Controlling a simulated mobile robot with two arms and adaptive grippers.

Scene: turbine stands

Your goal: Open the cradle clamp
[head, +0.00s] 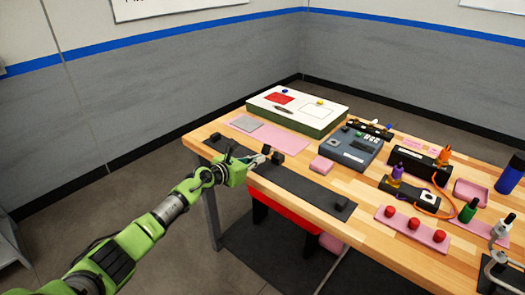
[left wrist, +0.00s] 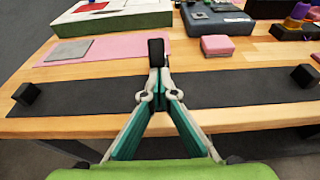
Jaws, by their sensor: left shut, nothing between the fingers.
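A long black mat (head: 300,184) lies along the near edge of the wooden table, with small black blocks on it. I cannot tell for certain which part is the cradle clamp. An upright black piece (left wrist: 156,48) stands in the middle of the mat, right at my fingertips in the left wrist view; it also shows in the head view (head: 278,158). My left gripper (head: 264,156) is shut and empty, its tips (left wrist: 157,78) at or just before that piece. Whether they touch it is unclear.
Black end blocks (head: 215,137) and (head: 341,202) stand on the mat. A pink block (head: 321,163), a pink tray with red knobs (head: 412,231), a blue-grey device (head: 350,148) and a white-topped green case (head: 297,110) are farther back or right.

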